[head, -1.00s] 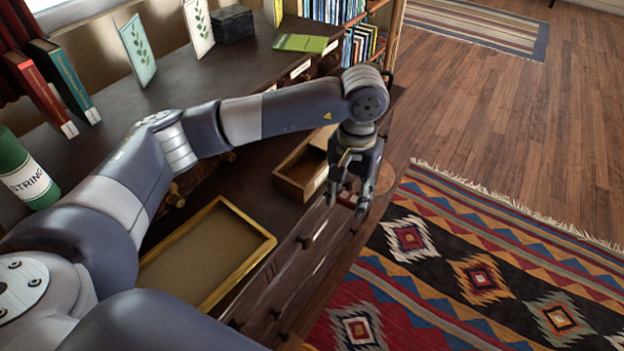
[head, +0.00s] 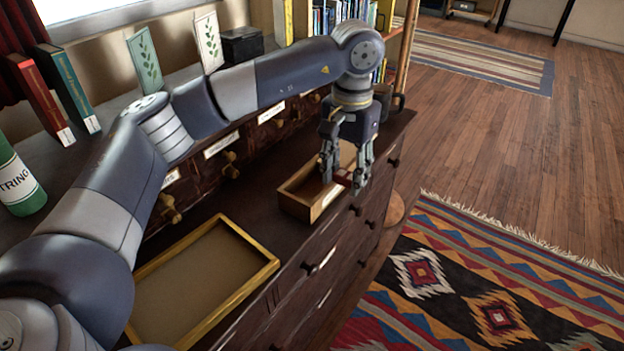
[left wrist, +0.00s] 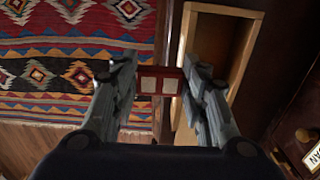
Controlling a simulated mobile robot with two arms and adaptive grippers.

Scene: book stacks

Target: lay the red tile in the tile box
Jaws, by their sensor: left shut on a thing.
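The red tile (left wrist: 159,85), with two pale square patches on its face, sits between the fingers of my left gripper (left wrist: 158,80) in the left wrist view. In the head view my left gripper (head: 345,180) points down at the right end of an open wooden box (head: 310,208), and a bit of red tile (head: 343,177) shows between its fingers. I take this box to be the tile box. In the left wrist view the box (left wrist: 187,45) is just right of the tile, which is beside or over its near rim; I cannot tell its height. My right gripper is out of view.
A gold-rimmed tray (head: 272,268) lies on the dark cabinet top left of the box. Small labelled drawers with knobs (head: 230,170) stand behind. A green string spool (head: 18,185) is at far left. The cabinet's front edge drops to a patterned rug (head: 500,270).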

